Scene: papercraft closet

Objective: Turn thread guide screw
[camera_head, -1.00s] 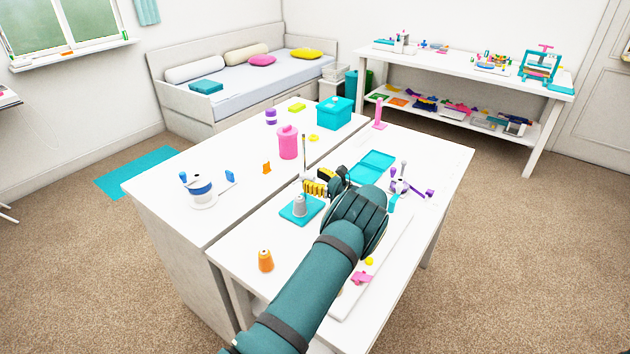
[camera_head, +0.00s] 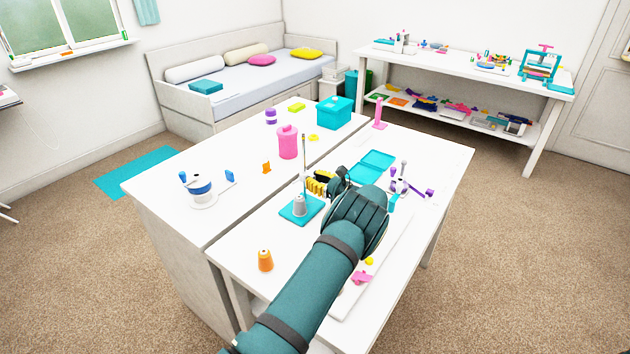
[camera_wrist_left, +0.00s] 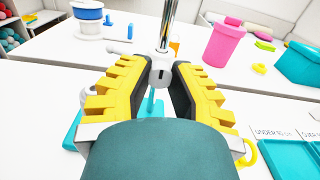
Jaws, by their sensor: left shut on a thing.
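The thread guide screw (camera_wrist_left: 160,74) is a pale grey knob with a dark slot, on an upright metal rod (camera_wrist_left: 167,25). In the left wrist view it sits between the tips of my left gripper (camera_wrist_left: 161,79), whose yellow ribbed fingers are shut on it. In the head view my left gripper (camera_head: 318,183) is beside the thin rod (camera_head: 304,150), which rises from a teal stand (camera_head: 293,214) carrying a grey spool cone (camera_head: 299,203). The screw is too small to make out there. My right gripper is not in view.
A pink canister (camera_head: 287,144) and teal box (camera_head: 334,112) stand behind. A teal tray (camera_head: 372,166) and a small purple-and-white device (camera_head: 402,182) lie right of the gripper. The near table's front left is mostly clear.

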